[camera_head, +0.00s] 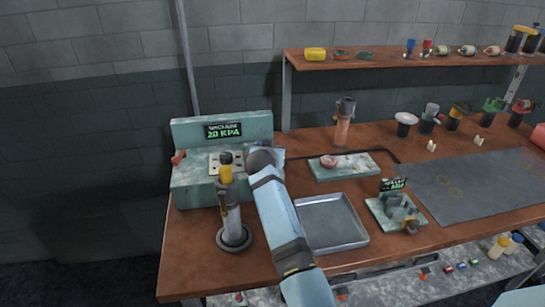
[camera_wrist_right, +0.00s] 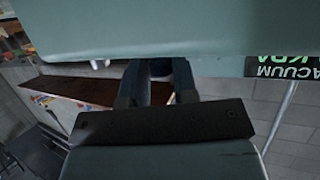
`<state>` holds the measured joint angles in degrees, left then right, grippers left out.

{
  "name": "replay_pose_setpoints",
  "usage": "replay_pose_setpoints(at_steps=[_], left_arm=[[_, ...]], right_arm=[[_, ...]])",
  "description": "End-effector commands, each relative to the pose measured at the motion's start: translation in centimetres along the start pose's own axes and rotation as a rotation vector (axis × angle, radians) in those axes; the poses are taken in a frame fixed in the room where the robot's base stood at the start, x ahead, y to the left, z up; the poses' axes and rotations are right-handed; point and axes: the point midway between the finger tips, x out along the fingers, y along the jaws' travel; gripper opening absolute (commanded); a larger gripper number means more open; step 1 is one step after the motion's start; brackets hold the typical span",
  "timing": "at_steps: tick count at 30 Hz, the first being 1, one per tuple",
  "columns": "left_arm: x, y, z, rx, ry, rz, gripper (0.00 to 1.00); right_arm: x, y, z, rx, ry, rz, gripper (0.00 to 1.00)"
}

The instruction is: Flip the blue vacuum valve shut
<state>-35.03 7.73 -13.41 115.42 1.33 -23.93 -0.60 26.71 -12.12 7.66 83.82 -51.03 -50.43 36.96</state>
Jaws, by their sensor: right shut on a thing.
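The pale green vacuum station (camera_head: 190,135) stands at the table's back left, its display (camera_head: 223,130) reading about 20 KPA. My right arm reaches to its front; in the head view the right gripper's fingers cannot be made out behind the wrist. In the right wrist view my right gripper (camera_wrist_right: 158,68) is close against the station's green housing (camera_wrist_right: 180,28). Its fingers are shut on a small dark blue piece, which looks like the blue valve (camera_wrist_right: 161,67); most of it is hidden. I cannot tell its handle's angle. My left gripper is not in view.
A clamped glass tube on a round base (camera_head: 234,238) stands just left of my right arm. A grey metal tray (camera_head: 333,222) lies to its right. A green block (camera_head: 385,212) and dark mat (camera_head: 470,185) lie further right. A shelf (camera_head: 390,65) runs behind.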

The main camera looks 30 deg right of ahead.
Motion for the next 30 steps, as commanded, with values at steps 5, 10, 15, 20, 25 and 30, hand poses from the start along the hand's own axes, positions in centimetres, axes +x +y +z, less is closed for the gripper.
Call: replay_pose_setpoints(at_steps=[5,10,15,20,25,30], left_arm=[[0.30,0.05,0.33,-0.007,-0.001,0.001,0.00],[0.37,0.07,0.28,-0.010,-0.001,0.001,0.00],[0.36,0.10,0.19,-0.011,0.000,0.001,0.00],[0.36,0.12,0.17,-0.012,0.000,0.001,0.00],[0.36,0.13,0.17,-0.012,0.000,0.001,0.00],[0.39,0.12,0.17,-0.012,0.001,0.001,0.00]], right_arm=[[0.11,-0.31,-0.57,0.012,0.010,0.014,0.00],[0.15,-0.36,-0.65,0.016,0.010,0.021,0.00],[0.14,-0.37,-0.71,0.016,0.010,0.023,0.00],[0.13,-0.36,-0.74,0.016,0.011,0.022,0.00],[0.14,-0.34,-0.68,0.015,0.010,0.023,0.50],[0.19,-0.28,-0.43,0.014,0.006,0.025,0.50]])
